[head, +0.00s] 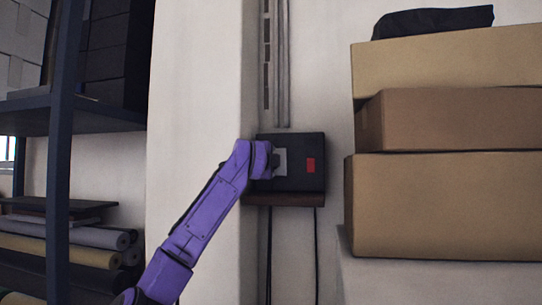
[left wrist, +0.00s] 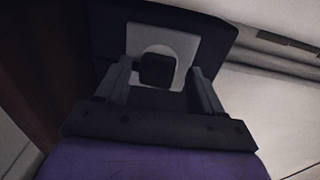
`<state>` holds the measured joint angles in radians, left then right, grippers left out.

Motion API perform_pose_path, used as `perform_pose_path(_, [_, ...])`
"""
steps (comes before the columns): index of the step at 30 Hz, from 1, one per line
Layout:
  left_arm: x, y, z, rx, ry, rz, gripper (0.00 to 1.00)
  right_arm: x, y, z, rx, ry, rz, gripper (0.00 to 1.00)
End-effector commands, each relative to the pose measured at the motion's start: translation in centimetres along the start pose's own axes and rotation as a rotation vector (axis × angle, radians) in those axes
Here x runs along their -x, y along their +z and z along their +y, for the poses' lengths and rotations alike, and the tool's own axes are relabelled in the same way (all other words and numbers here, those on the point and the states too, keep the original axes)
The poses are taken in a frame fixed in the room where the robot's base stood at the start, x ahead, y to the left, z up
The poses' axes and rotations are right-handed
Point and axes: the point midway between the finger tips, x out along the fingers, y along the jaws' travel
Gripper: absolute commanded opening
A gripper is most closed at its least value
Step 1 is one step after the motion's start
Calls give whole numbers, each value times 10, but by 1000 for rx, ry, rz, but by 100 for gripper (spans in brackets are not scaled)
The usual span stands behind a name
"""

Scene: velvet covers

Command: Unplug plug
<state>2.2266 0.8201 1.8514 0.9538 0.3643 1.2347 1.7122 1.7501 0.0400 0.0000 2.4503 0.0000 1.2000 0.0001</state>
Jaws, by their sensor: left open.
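The black plug (left wrist: 157,70) sits in a light socket plate (left wrist: 184,42) in the left wrist view. The plate is on a dark box (head: 303,160) on the wall, and part of it (head: 282,161) shows in the head view. My left gripper (left wrist: 160,76) is open, with one finger on each side of the plug. I cannot tell whether the fingers touch it. In the head view my left gripper (head: 271,160) is at the box's left side and the plug is hidden or too dark to make out. My right gripper is not in view.
A red patch (head: 311,165) is on the box front. Cables (head: 317,250) hang below it and a conduit (head: 283,65) runs above. Stacked cardboard boxes (head: 450,205) stand at right. A dark shelf (head: 62,190) with rolls (head: 75,255) stands at left.

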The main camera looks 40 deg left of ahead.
Motion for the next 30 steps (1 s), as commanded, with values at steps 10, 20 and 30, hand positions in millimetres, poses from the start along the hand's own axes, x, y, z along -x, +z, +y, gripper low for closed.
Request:
perform_pose_path(10, [-8,-1,1,-2,0,0,68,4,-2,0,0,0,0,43])
perform_pose_path(20, [-8,0,1,-2,0,0,68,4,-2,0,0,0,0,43])
perform_pose_path(30, [-8,0,9,-3,1,-1,68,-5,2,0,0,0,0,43])
